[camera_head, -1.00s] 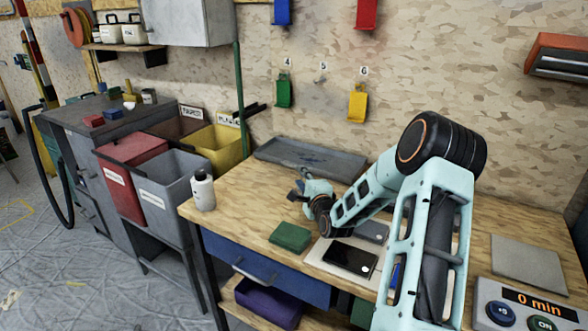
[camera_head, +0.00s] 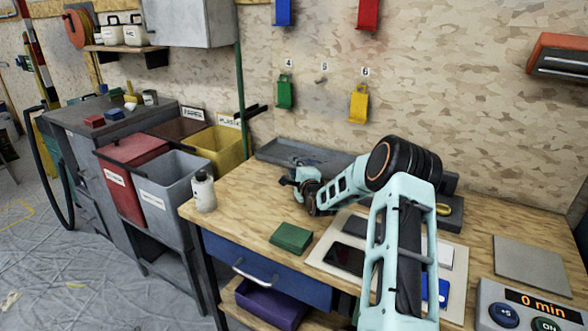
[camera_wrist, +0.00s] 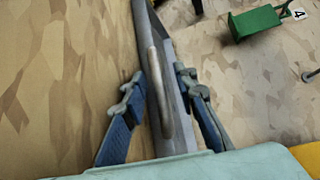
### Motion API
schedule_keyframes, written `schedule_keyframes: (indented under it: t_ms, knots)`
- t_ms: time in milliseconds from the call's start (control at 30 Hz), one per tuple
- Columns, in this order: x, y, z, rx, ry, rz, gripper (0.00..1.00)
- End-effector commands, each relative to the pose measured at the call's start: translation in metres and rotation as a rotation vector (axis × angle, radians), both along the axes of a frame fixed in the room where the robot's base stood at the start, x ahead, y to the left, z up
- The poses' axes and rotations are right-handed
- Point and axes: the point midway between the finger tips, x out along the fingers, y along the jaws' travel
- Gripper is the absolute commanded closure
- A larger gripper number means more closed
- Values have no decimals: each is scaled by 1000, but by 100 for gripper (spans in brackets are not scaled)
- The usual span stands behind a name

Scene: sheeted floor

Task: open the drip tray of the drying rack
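A low grey tray unit (camera_head: 275,151), which I take to be the drying rack with its drip tray, lies along the wall at the back of the bench. In the wrist view its grey edge (camera_wrist: 172,45) runs up the middle, with a pale bar handle (camera_wrist: 157,100) on it. My gripper (camera_head: 290,183) is at the unit's front. In the wrist view its blue fingers (camera_wrist: 158,73) are open, one on each side of the handle, with gaps visible. Whether the tray is out at all is hard to tell.
A green block (camera_head: 291,238) lies near the bench's front edge, and a white bottle (camera_head: 203,191) stands at its left corner. A pale board (camera_head: 318,255) with a dark phone-like device lies under my arm. Bare bench top lies left of my gripper.

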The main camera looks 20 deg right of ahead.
Motion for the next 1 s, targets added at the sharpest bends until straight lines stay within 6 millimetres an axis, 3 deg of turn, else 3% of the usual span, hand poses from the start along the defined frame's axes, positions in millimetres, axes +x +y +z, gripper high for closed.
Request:
schedule_keyframes:
  t_ms: [100, 367, 1000]
  knots:
    - [0, 0, 0, 0, 0, 0, 73]
    - [0, 0, 0, 0, 0, 0, 100]
    - [-6, 8, -2, 1, 2, 1, 100]
